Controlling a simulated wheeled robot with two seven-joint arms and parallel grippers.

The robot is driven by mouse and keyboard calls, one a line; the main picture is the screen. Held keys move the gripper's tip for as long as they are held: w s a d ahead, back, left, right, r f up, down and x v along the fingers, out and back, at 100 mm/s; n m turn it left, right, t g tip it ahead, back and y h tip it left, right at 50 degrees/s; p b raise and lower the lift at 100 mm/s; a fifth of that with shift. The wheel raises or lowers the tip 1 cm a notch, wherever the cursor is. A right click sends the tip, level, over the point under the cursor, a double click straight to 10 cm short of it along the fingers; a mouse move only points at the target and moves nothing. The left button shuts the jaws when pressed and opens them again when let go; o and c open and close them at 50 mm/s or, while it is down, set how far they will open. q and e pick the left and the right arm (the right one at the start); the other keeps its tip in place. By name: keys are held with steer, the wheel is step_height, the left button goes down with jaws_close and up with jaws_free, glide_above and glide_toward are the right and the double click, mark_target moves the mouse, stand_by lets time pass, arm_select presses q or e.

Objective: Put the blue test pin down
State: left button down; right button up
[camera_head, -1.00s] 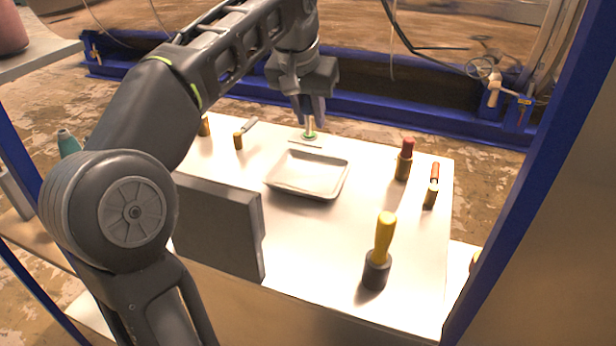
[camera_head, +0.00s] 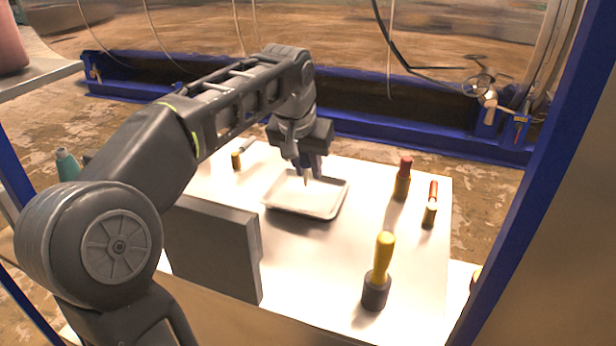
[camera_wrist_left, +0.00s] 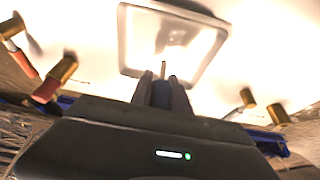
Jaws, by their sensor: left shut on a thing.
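My left gripper (camera_head: 306,172) is shut on a thin pin (camera_head: 305,181), of which only a narrow brownish tip shows below the fingers. Its blue colour cannot be made out. The gripper is over the shallow white tray (camera_head: 297,212), with the pin pointing down towards its inside. Whether the tip touches the tray floor cannot be told. In the left wrist view, the pin tip (camera_wrist_left: 163,70) sticks out between the fingertips (camera_wrist_left: 162,88), in front of the tray (camera_wrist_left: 124,45). My right gripper is not in view.
A yellow-handled tool (camera_head: 382,262) stands at the table's front right. A red-topped brass cylinder (camera_head: 403,178) and another red and brass piece (camera_head: 430,208) stand at the right. A brass-ended tool (camera_head: 237,160) lies back left.

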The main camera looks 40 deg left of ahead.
mark_target(307, 175)
arm_select(q)
steer(key=shift+f, duration=1.3)
steer(key=shift+f, duration=0.1)
steer(key=shift+f, duration=0.15)
steer(key=c, duration=1.2)
jaws_free()
steer(key=shift+c, duration=0.2)
steer(key=shift+r, duration=0.2)
steer(key=v, duration=1.1)
steer(key=shift+w+r+p, duration=0.1)
steer(key=shift+p, duration=0.2)
steer(key=shift+s+r, duration=0.3)
steer(key=shift+r, duration=0.15)
